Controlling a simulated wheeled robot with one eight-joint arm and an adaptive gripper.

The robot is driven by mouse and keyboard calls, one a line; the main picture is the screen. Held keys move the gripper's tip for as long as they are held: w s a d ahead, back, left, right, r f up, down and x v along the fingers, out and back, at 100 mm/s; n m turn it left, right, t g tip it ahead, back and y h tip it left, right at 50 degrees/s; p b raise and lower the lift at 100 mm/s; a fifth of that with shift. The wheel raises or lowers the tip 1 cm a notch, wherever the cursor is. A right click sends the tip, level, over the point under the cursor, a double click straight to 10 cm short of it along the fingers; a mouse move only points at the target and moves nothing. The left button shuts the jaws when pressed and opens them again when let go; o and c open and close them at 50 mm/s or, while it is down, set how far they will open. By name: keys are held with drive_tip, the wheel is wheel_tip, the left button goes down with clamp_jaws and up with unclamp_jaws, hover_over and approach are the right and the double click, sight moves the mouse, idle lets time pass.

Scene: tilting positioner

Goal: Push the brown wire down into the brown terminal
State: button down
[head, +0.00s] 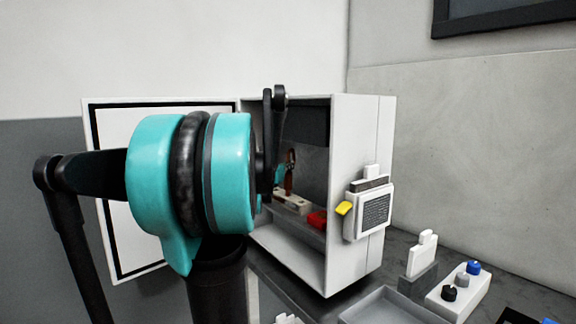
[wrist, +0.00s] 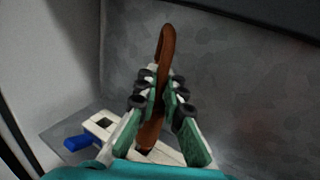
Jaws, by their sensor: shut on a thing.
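My gripper (wrist: 158,98) is shut on the brown wire in the wrist view. The brown wire (wrist: 167,45) rises above the fingers and bends over in a hook at its top. Its lower end shows between the fingers and meets the pale terminal block (wrist: 172,155) at a dark opening. How deep it sits there is hidden, and I cannot tell the brown terminal apart by colour. In the head view the brown wire (head: 289,185) stands upright over the pale block (head: 291,203) inside the cabinet. My arm hides most of the gripper there.
The open white cabinet (head: 355,200) surrounds the work, with its door (head: 112,190) swung left. A red part (head: 317,218) lies right of the block; a blue part (wrist: 77,143) lies left in the wrist view. Outside right stand a grey tray (head: 385,306) and a knob holder (head: 460,290).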

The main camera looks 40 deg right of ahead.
drive_tip(key=shift+f, duration=0.95)
drive_tip(key=c, duration=1.6)
unclamp_jaws()
drive_tip(key=v, duration=1.2)
